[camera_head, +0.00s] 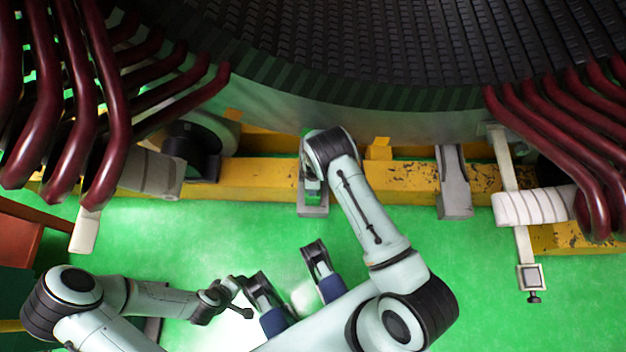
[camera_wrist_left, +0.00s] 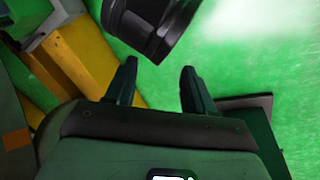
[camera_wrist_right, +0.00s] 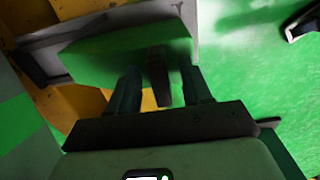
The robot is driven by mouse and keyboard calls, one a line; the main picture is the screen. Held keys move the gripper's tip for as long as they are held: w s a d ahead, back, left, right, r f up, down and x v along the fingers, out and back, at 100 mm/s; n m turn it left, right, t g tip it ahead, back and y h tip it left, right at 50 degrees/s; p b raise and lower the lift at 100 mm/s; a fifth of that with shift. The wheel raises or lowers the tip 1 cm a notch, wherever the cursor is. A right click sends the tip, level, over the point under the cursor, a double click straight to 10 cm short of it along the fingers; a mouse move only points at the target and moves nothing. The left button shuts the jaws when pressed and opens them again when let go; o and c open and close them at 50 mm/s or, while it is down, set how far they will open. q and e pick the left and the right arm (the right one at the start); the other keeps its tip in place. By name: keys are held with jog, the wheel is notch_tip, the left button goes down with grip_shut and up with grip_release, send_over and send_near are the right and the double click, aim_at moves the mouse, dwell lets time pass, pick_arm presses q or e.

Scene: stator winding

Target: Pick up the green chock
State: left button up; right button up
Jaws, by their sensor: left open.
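The green chock (camera_wrist_right: 110,55) fills the upper middle of the right wrist view, in front of a grey metal bracket (camera_wrist_right: 40,55). A dark upright piece (camera_wrist_right: 159,75) shows against it. My right gripper (camera_wrist_right: 162,78) is open, its fingers on either side of this dark piece with visible gaps. In the head view my right arm reaches to the yellow beam, where its wrist mostly hides the chock above a grey foot (camera_head: 312,211). My left gripper (camera_head: 240,299) is low in the head view, away from the chock. In the left wrist view its fingers (camera_wrist_left: 158,82) are apart and empty.
The yellow beam (camera_head: 255,180) runs below the large dark stator (camera_head: 400,45). Dark red bent bars hang at the left (camera_head: 115,110) and right (camera_head: 560,120). Another grey bracket (camera_head: 453,185) stands right of my right wrist. The green floor (camera_head: 180,235) between the arms is mostly clear.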

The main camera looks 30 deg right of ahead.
grip_shut()
jog(key=shift+w, duration=0.1)
jog(key=shift+r, duration=0.15)
